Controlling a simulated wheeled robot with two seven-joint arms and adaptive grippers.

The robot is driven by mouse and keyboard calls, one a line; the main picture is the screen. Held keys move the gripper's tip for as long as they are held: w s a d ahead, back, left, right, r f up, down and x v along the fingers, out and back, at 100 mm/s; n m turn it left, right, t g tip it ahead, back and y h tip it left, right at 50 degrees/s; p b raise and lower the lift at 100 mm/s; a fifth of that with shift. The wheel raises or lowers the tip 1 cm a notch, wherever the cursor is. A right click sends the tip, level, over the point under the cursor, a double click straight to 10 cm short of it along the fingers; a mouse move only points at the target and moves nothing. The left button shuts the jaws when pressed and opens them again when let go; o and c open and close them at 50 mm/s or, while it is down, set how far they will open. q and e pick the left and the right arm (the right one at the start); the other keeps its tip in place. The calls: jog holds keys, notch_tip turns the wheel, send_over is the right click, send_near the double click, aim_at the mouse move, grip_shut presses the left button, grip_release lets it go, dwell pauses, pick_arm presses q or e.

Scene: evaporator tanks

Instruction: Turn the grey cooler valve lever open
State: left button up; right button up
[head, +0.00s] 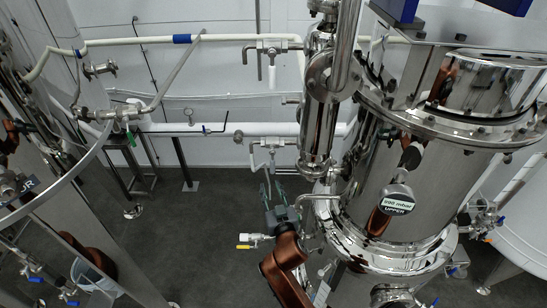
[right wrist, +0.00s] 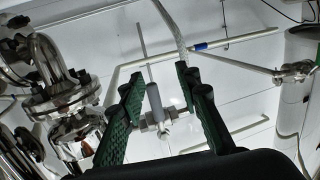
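In the head view, a grey lever (head: 271,75) hangs below a valve on the upper wall pipe. A second wall valve (head: 270,144) with a small grey handle sits lower, just above my right gripper. My right gripper (head: 266,190) points up toward the wall, left of the big steel tank. In the right wrist view, its green-padded fingers (right wrist: 158,100) are apart with nothing held. A grey lever (right wrist: 154,97) on a valve shows in the gap, beyond the fingers. I cannot tell which wall valve this is. My left gripper is not in view.
The polished steel tank (head: 385,185) stands close at right. A valve with a yellow handle (head: 244,247) is beside my right arm. White pipes (head: 225,130) run along the wall. Another tank's rim and pipework fill the left. Grey floor (head: 190,240) between is open.

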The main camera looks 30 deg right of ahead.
aim_at(273, 164)
notch_tip(273, 164, up, 7)
jog(key=s+d+m+h, duration=0.1)
jog(key=s, duration=0.1)
jog(key=shift+t, duration=0.4)
jog(key=p+x, duration=0.1)
jog(key=x, duration=0.5)
jog(key=shift+w+d, duration=0.1)
jog(key=shift+w, duration=0.2)
jog(key=shift+w+d+f+p, duration=0.1)
jog(key=shift+w+d+p, duration=0.2)
jog(key=shift+w, duration=0.3)
jog(key=shift+a, duration=0.1)
jog(key=shift+c, duration=0.6)
grip_shut()
